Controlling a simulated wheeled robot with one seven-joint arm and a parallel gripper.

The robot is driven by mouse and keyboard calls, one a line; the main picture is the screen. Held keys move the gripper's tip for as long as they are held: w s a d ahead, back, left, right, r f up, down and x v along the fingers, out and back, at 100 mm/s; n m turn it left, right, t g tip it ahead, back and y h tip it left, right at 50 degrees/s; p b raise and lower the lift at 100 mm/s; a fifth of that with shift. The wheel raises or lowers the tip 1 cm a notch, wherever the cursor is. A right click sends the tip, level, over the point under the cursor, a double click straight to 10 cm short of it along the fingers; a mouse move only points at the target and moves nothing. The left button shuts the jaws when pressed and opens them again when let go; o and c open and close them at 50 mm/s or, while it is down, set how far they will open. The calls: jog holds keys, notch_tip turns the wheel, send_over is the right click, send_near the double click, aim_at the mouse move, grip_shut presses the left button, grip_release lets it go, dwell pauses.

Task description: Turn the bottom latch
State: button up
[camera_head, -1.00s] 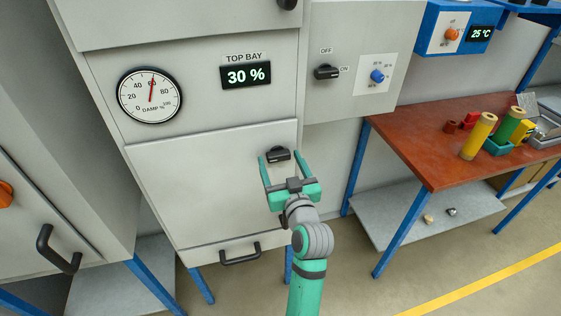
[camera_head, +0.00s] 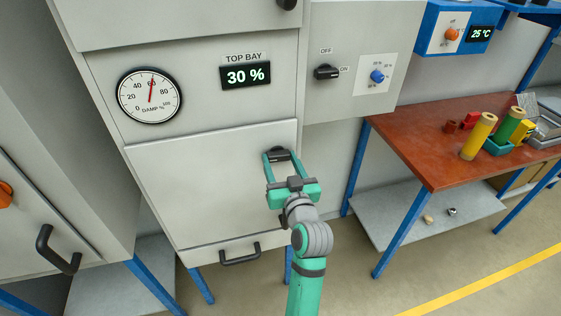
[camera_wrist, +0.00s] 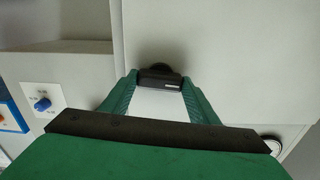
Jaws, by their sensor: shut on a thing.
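The bottom latch (camera_head: 279,155) is a small black turn knob near the upper right of the lower pale door (camera_head: 190,185). My green gripper (camera_head: 279,158) reaches up to it with one finger at each side. In the wrist view the latch (camera_wrist: 161,79) lies level between the two green fingertips (camera_wrist: 160,85), which are shut on its ends. The latch's handle looks horizontal. Part of its round base shows above it in the wrist view.
A black pull handle (camera_head: 240,254) is on the panel below. A round dial (camera_head: 149,95) and a 30 % display (camera_head: 246,75) sit above the door. A red-brown table (camera_head: 430,165) with yellow and green cylinders stands at the right.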

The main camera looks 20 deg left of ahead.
jog(key=m, duration=0.8)
jog(key=shift+m, duration=0.4)
jog(key=m, duration=0.4)
jog(key=shift+m, duration=2)
jog(key=shift+w, duration=0.1)
jog(key=o, duration=1)
jog(key=shift+o, duration=0.2)
jog(key=shift+a, duration=0.1)
